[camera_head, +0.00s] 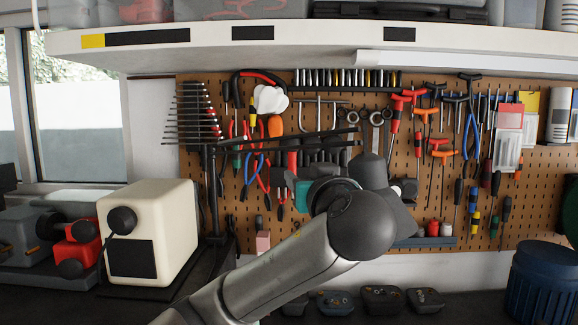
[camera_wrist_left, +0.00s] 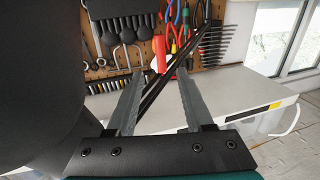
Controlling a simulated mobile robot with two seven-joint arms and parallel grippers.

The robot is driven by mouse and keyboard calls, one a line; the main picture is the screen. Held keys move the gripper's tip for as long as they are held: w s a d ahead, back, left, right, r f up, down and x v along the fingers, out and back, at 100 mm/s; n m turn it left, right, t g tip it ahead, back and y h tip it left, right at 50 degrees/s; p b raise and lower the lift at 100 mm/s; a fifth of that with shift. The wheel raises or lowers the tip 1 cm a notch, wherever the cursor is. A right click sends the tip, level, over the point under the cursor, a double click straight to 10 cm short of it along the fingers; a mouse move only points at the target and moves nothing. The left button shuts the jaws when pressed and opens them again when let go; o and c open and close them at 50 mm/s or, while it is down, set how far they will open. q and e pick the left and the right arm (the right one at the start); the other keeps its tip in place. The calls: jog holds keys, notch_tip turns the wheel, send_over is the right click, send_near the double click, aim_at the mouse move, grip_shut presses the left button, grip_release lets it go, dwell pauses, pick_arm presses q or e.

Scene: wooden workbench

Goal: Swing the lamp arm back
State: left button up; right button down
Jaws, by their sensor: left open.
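The lamp arm (camera_head: 270,140) shows as thin black bars reaching right from the top of a dark upright post (camera_head: 212,195), in front of the pegboard. In the left wrist view the black bars (camera_wrist_left: 158,98) run diagonally and show between the fingers. My left gripper (camera_wrist_left: 160,72) is open. In the head view my left arm comes up from the bottom, and its wrist hides most of the gripper; a small teal and grey part shows below the bars. I cannot tell whether a finger touches the bars. My right gripper is in neither view.
A pegboard (camera_head: 340,222) full of tools stands behind. A white shelf (camera_head: 300,42) hangs above. A cream box (camera_head: 148,225) and red-and-grey equipment stand left. Small dark bins (camera_head: 382,300) line the bench back; a blue bin (camera_head: 543,285) stands right.

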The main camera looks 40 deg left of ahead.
aim_at(292, 167)
pick_arm(q)
jog(key=p+x, duration=0.4)
jog(key=x, duration=0.8)
jog(key=shift+a, duration=0.15)
jog(key=shift+w+a, duration=0.35)
jog(key=shift+a, duration=0.1)
grip_shut()
dwell(0.6)
